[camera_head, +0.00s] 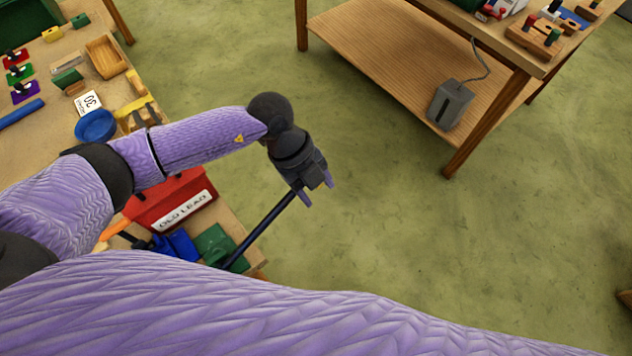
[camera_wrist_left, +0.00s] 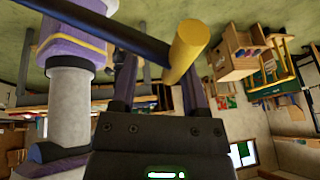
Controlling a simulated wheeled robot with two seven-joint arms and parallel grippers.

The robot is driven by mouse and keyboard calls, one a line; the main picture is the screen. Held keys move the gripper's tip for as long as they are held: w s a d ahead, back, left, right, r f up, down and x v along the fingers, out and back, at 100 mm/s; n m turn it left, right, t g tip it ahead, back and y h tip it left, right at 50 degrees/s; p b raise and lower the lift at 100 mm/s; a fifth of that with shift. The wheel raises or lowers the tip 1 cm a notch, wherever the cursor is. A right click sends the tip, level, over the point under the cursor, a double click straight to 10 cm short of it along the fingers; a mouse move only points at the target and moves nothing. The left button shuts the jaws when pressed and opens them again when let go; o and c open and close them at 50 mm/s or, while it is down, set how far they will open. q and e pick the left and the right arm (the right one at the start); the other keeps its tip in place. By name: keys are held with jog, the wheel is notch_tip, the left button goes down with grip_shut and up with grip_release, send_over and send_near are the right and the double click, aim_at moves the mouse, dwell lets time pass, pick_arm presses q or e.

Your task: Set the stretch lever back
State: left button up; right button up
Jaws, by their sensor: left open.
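The stretch lever's long dark blue rod (camera_head: 262,228) rises at a slant from beside a green block (camera_head: 213,242) at the bench end. Its top end is at my left gripper (camera_head: 316,196). In the left wrist view the rod (camera_wrist_left: 95,22) crosses the top and carries a yellow cylindrical grip (camera_wrist_left: 187,48). The lever's pivot is hidden behind my arm. My right gripper is not in view.
A red box labelled OLD LEAD (camera_head: 172,200) and a blue part (camera_head: 177,246) stand near the lever. The left bench (camera_head: 35,130) holds a blue bowl (camera_head: 96,125) and small tools. A wooden table (camera_head: 400,60) with a shelf stands at upper right. Green floor lies open between.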

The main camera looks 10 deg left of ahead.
pick_arm(q)
jog(key=shift+s, duration=0.25)
jog(key=shift+w+d, duration=0.1)
jog(key=shift+w, duration=0.1)
grip_shut()
jog(key=shift+f, duration=0.1)
